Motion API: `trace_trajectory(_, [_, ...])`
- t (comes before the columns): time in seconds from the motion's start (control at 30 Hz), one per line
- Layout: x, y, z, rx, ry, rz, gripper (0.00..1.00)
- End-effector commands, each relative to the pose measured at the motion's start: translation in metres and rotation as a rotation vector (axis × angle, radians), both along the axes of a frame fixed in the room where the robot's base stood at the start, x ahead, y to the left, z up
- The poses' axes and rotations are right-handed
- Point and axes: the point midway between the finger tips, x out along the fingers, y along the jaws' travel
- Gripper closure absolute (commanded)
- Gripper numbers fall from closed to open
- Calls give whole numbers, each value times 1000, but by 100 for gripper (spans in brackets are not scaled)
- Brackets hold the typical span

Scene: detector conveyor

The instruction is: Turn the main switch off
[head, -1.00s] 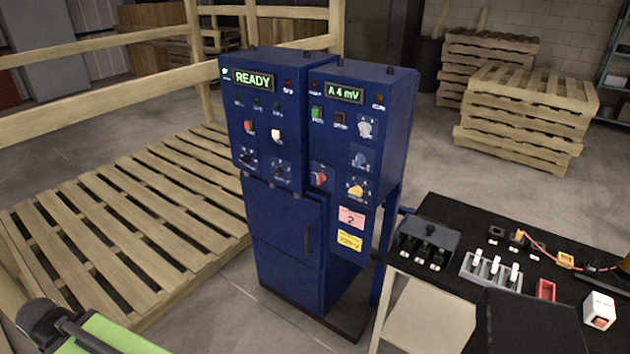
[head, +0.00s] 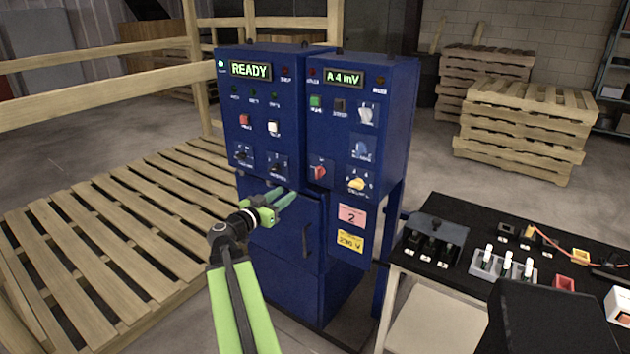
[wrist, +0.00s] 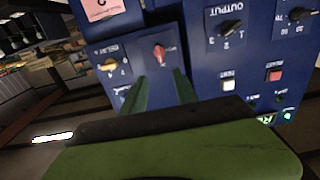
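The blue control cabinet (head: 285,120) stands upright in the middle of the head view. A red rotary switch (head: 318,172) sits low on its right-hand panel; its label is too small to read, and I take it for the main switch. In the wrist view the red switch (wrist: 159,54) lies ahead of my fingers, between their tips in the picture, with its grip roughly upright. My gripper (head: 281,197) is open and empty, below and left of the switch in front of the cabinet. Its two green fingers (wrist: 160,84) are apart and not around the switch.
The left display (head: 251,70) reads READY and the right display (head: 344,77) reads A 4 mV. A yellow knob (head: 357,185) sits right of the red switch. A black-topped bench (head: 455,208) stands at right, with wooden pallets (head: 110,230) at left.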

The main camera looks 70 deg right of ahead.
Motion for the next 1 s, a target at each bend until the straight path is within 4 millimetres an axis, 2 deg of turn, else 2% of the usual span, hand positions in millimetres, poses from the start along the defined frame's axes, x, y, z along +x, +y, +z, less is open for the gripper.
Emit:
trace_trajectory(0.17, [-5,-20,0,2,0,-4,65])
trace_trajectory(0.5, [-25,-103,0,3,1,-5,65])
trace_trajectory(0.7, [-37,-145,0,4,1,-3,65])
trace_trajectory(0.83, [-42,-161,0,4,1,-4,65])
trace_trajectory(1.0, [-44,-168,0,4,1,-2,65])
